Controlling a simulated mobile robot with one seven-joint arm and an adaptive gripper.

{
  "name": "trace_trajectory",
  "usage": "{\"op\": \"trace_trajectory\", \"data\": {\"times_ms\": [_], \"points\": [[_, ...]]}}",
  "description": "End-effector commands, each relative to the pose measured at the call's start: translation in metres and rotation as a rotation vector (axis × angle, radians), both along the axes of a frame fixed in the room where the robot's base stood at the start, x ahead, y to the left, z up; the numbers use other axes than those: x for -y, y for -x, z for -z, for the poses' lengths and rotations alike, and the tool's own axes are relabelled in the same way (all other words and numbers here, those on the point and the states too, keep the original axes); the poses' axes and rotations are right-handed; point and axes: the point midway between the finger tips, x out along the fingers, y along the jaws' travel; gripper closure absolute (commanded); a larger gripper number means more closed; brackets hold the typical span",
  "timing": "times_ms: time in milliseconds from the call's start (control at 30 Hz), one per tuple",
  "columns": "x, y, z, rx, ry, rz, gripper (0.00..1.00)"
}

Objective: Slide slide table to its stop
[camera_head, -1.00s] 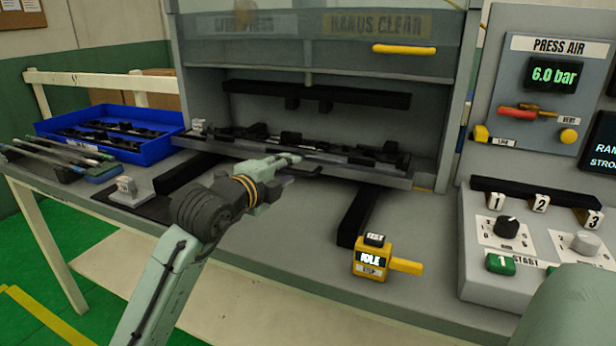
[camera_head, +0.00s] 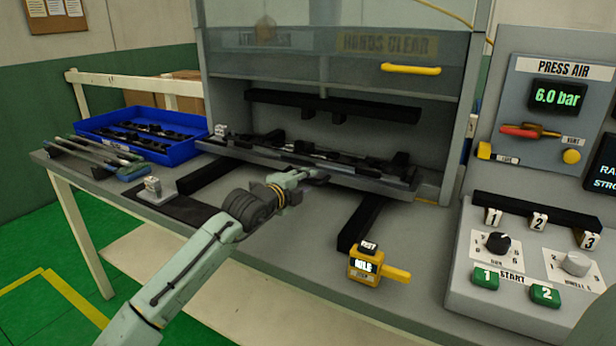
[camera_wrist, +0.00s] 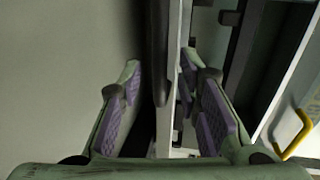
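The slide table (camera_head: 372,186) is a grey tray carrying black fixtures. It sits at the front of the press opening, above two black rails (camera_head: 360,222). My gripper (camera_head: 312,175) is at the middle of the table's front edge, beside a dark handle-like piece. In the wrist view my gripper (camera_wrist: 168,85) has its fingers apart, with a dark bar (camera_wrist: 157,45) and a pale edge between them. A gap shows on the left finger's side; contact on the right side cannot be told.
A raised guard with a yellow handle (camera_head: 411,69) hangs above. A blue bin (camera_head: 180,150) is at left, the control console (camera_head: 520,262) at right. Bare bench lies between the rails.

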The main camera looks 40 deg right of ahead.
Motion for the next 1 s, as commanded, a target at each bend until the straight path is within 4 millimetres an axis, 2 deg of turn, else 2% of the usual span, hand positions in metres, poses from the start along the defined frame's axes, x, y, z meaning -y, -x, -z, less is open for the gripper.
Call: {"op": "trace_trajectory", "data": {"times_ms": [200, 500, 900, 1000], "points": [[0.017, -0.007, 0.003, 0.001, 0.0, 0.0, 0.69], [0.018, -0.008, 0.004, 0.001, 0.0, -0.001, 0.7], [0.018, -0.007, 0.004, 0.0, 0.001, 0.0, 0.96], [0.018, -0.007, 0.004, 0.001, 0.001, 0.0, 1.0]]}}
